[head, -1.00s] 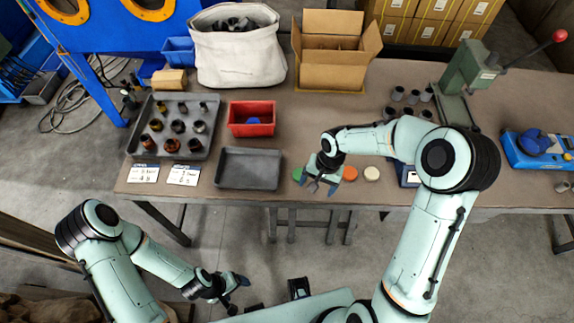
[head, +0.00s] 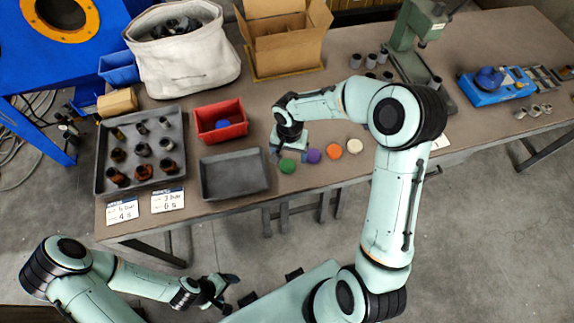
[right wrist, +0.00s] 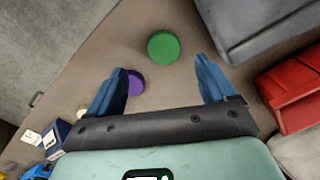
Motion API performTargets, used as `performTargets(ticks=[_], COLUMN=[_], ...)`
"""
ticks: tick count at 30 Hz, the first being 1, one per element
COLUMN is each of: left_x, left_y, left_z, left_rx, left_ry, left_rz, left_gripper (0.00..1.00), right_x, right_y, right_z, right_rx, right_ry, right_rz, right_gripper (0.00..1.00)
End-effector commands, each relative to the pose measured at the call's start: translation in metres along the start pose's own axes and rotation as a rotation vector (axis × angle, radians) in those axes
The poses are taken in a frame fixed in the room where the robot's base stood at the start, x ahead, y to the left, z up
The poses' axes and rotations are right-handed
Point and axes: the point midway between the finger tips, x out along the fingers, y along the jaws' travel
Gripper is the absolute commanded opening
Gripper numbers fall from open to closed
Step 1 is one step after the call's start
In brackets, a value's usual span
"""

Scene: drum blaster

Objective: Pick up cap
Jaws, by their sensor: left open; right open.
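Several round caps lie in a row on the brown table: a green cap (head: 288,166), a purple cap (head: 314,156), an orange cap (head: 334,151) and a cream cap (head: 355,145). My right gripper (head: 288,152) is open and empty above the table, close to the green cap. In the right wrist view, the green cap (right wrist: 163,46) lies ahead of and between the spread blue fingers (right wrist: 165,82). The purple cap (right wrist: 135,83) shows beside the left finger, partly hidden. My left gripper (head: 222,290) is open and empty, low in front of the table.
An empty grey tray (head: 235,174) lies left of the green cap. A red bin (head: 221,121) holds a blue cap. A tray of dark and amber parts (head: 141,153), a cardboard box (head: 284,40) and a green press (head: 412,50) also stand on the table (head: 340,95).

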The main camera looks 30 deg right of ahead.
Motion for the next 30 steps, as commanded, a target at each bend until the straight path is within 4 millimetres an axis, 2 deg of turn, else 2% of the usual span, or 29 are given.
performTargets(ticks=[3, 8, 18, 26, 27, 29, 30], left_x=[0.001, 0.0, -0.004, -0.004, -0.004, -0.004, -0.004], left_y=[0.0, 0.0, 0.002, 0.002, 0.002, 0.002, 0.002], left_z=[0.0, 0.0, -0.002, -0.002, -0.002, -0.002, -0.002], left_rx=[0.0, 0.0, 0.001, 0.001, 0.001, 0.001, 0.001], left_ry=[-0.001, 0.0, 0.004, 0.003, 0.003, 0.003, 0.003], left_rz=[0.0, 0.0, 0.001, 0.001, 0.001, 0.001, 0.001], left_gripper=[0.77, 0.77, 0.77, 0.77, 0.77, 0.77, 0.77], right_x=[0.016, 0.025, 0.069, 0.073, 0.073, 0.073, 0.073], right_y=[0.0, -0.001, -0.004, -0.004, -0.004, -0.004, -0.004], right_z=[0.0, 0.001, 0.005, 0.004, 0.004, 0.004, 0.004], right_rx=[-0.001, -0.001, 0.0, -0.001, -0.001, -0.001, -0.001], right_ry=[-0.002, 0.0, -0.001, 0.001, 0.001, 0.001, 0.001], right_rz=[0.001, -0.001, 0.0, -0.002, -0.002, -0.002, -0.002], right_gripper=[0.84, 0.84, 0.84, 0.84, 0.81, 0.61, 0.48])
